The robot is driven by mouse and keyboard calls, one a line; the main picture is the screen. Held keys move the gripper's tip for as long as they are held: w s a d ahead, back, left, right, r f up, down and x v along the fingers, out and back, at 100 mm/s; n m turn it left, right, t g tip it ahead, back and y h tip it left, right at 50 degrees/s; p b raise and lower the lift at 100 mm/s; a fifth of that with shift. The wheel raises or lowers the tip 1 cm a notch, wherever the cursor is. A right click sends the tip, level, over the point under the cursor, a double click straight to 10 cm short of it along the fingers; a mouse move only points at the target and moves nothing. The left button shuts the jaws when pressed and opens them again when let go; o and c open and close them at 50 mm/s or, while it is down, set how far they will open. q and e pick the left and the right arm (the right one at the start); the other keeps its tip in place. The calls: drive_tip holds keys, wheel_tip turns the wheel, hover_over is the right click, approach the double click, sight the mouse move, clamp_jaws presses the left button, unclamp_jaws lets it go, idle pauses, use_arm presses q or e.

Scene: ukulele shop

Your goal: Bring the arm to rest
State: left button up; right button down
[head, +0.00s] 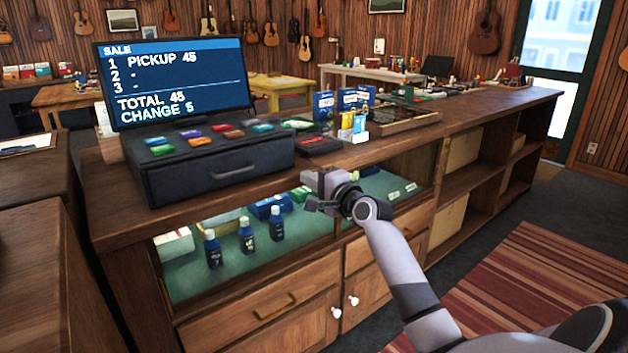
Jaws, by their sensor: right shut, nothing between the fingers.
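My right gripper (316,193) is shut and empty. It is in front of the shop counter (470,130), close to the glass front of the display case, with its arm coming up from the lower right. I cannot tell whether it touches the counter edge. My left gripper is not in view.
A black cash register (215,165) with colored keys and a sale screen (175,80) stands on the counter. A dark card reader (319,144) and small blue boxes (324,106) stand near the gripper. Bottles (246,236) stand inside the case. Floor with a striped rug (520,285) is clear at right.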

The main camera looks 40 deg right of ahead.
drive_tip(key=shift+s+a, duration=0.1)
drive_tip(key=shift+s, duration=0.5)
drive_tip(key=s+a+f+n+g+y+p, duration=0.1)
drive_tip(key=s+a+f+n, duration=0.25)
drive_tip(key=f, duration=0.25)
drive_tip(key=s+a+f+n+g, duration=0.2)
drive_tip(key=a+f+n, duration=0.1)
drive_tip(key=a+f, duration=0.25)
drive_tip(key=s+a+f+n+g+y+p, duration=0.1)
drive_tip(key=s+a+f+n, duration=0.2)
drive_tip(key=f, duration=0.4)
drive_tip(key=s+a+f+n+g, duration=0.1)
drive_tip(key=s+a+f+n, duration=0.2)
drive_tip(key=s+a, duration=0.3)
drive_tip(key=s+a+f+n+g+y+p, duration=0.1)
drive_tip(key=s+a+f+n, duration=0.2)
drive_tip(key=s+a+n, duration=0.2)
drive_tip(key=s+a+f+n+g+y+p, duration=0.1)
drive_tip(key=s+a+f+n, duration=0.3)
drive_tip(key=s+a, duration=0.3)
drive_tip(key=shift+s+g, duration=0.3)
drive_tip(key=shift+s, duration=0.4)
